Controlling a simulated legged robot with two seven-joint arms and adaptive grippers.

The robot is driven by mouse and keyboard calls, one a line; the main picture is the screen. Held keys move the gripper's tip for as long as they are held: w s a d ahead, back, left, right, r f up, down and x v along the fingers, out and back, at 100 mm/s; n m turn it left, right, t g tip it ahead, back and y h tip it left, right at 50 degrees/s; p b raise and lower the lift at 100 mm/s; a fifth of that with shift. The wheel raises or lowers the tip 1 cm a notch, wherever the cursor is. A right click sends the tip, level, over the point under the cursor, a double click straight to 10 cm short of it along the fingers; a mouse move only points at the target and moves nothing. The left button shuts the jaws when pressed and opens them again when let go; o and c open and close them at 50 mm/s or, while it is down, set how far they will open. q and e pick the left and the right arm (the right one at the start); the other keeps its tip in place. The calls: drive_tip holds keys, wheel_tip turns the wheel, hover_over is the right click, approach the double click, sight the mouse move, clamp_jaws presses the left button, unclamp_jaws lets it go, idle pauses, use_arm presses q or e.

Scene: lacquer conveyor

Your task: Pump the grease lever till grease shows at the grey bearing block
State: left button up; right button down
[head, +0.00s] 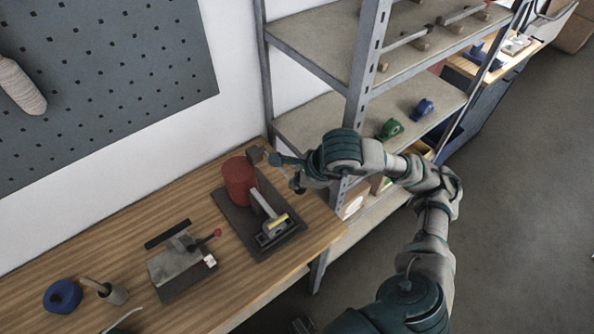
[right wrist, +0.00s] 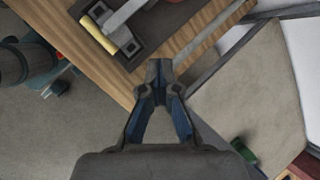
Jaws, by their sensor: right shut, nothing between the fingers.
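The grease pump stands on a dark base plate (head: 229,217) on the wooden bench, with a red cylinder (head: 240,180) at its back. Its grey lever (head: 262,203) slopes down to a yellow grip (head: 278,221) at the front; lever and grip (right wrist: 125,48) also show in the right wrist view. The grey bearing block (head: 172,264) sits to the left on its own dark plate; I cannot make out grease on it. My right gripper (head: 256,155) is shut and empty, above the bench by the red cylinder, apart from the lever.
A blue ring (head: 62,296) and a small grey cylinder with a stick (head: 112,293) lie at the bench's left. A metal shelf (head: 357,80) with green and blue rolls stands close behind my right arm. A pegboard (head: 110,70) hangs on the wall.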

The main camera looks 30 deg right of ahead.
use_arm(q)
drive_tip(key=shift+a, duration=0.2)
use_arm(e)
drive_tip(key=shift+f, duration=0.1)
use_arm(q)
drive_tip(key=shift+a+r, duration=0.1)
drive_tip(key=shift+r, duration=0.05)
use_arm(e)
drive_tip(key=shift+f, duration=0.1)
use_arm(q)
drive_tip(key=shift+w+d+r+b, duration=0.2)
drive_tip(key=shift+w+d+b, duration=0.05)
drive_tip(key=shift+w+b, duration=0.05)
use_arm(e)
drive_tip(key=shift+s+f, duration=0.1)
use_arm(q)
drive_tip(key=shift+w+r, duration=0.25)
drive_tip(key=shift+w, duration=0.1)
drive_tip(key=shift+s, duration=0.15)
idle(0.5)
